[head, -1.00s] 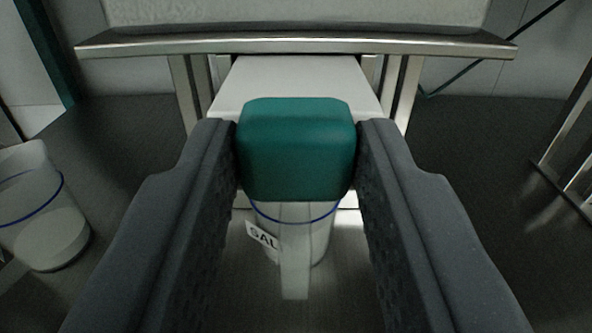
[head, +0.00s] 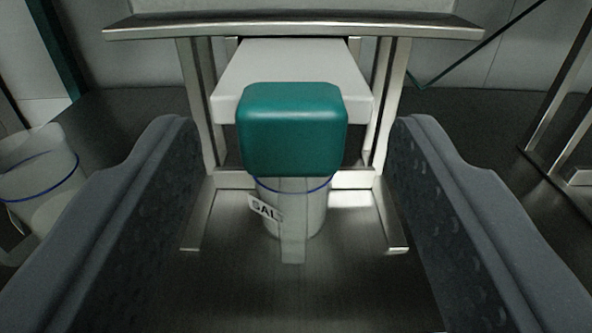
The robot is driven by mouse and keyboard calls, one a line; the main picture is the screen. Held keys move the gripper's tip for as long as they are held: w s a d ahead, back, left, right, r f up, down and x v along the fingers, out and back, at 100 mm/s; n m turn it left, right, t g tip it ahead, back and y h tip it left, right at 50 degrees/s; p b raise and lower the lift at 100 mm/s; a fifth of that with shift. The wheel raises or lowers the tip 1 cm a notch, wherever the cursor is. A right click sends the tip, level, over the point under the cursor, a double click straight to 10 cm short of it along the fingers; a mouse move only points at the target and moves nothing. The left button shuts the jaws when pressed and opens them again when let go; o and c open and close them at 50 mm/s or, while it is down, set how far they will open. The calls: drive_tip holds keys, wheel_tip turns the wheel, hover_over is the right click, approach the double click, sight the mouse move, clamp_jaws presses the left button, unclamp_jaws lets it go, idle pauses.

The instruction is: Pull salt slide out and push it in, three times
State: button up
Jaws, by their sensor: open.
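The salt slide (head: 291,78) is a white slab that sticks out toward me from under a metal-edged hopper. Its green knob (head: 292,130) is at its near end, in the middle of the head view. My gripper (head: 295,150) is open, with one dark finger on each side of the knob and a clear gap to both. Below the knob stands a clear cup (head: 302,213) with a blue line and a label that reads "SAL", its end hidden. The knob hides the cup's top.
The slide sits between the metal legs of a stand (head: 391,100), with feet reaching toward me on a metal surface. Another clear cup (head: 40,185) with a blue line stands at the left, partly behind my left finger. A metal frame (head: 560,120) stands at the right.

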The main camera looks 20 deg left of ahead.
drive_tip(key=b+v, duration=0.1)
drive_tip(key=v, duration=1.1)
drive_tip(key=shift+s, duration=0.35)
drive_tip(key=shift+d, duration=0.15)
